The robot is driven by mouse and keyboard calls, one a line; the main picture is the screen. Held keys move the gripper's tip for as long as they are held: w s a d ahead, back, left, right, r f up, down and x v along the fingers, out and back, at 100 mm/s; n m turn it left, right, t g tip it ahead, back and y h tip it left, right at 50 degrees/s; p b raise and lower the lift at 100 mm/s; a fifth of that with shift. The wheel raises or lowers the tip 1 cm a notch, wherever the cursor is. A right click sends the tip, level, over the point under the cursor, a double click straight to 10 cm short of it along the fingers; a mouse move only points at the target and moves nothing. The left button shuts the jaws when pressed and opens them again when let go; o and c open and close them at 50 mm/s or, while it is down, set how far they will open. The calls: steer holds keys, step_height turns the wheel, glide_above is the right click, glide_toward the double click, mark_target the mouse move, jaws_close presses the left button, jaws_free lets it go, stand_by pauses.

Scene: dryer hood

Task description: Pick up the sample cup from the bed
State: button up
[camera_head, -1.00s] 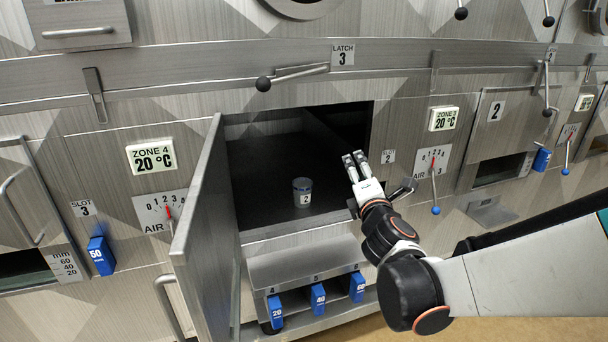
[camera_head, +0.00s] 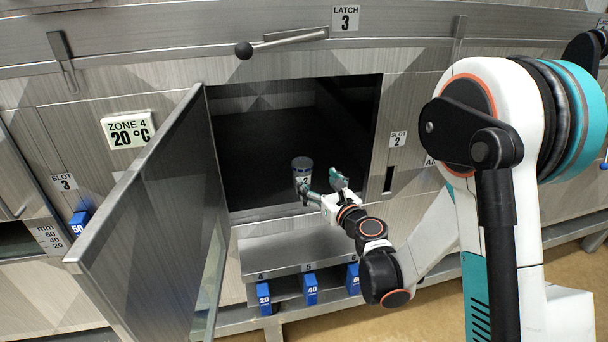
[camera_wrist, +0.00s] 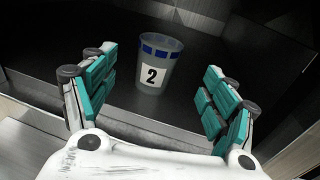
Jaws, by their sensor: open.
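The sample cup (camera_head: 302,167) is a small translucent cup with a blue band at its rim and a label "2". It stands upright on the dark bed (camera_head: 262,150) inside the open chamber. In the wrist view the cup (camera_wrist: 157,64) is ahead of my gripper, centred between the spread fingers and beyond their tips. My gripper (camera_head: 322,186) is open and empty at the chamber's front opening, just in front of the cup. It also shows in the wrist view (camera_wrist: 153,82). In the head view a finger covers the cup's lower part.
The open door (camera_head: 160,215) stands out on the left of the opening. A ledge with blue tagged blocks (camera_head: 310,289) is below it. The latch 3 handle (camera_head: 283,42) is above. The bed around the cup is clear.

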mark_target(302, 162)
steer(key=x, duration=0.4)
steer(key=shift+w+a+f+b, duration=0.1)
steer(key=shift+w+b, duration=0.05)
steer(key=shift+b, duration=0.2)
steer(key=shift+b+x, duration=1)
steer(key=shift+x, duration=1.9)
steer(key=shift+a+r, duration=0.1)
steer(key=shift+r, duration=0.25)
steer(key=c, duration=1.1)
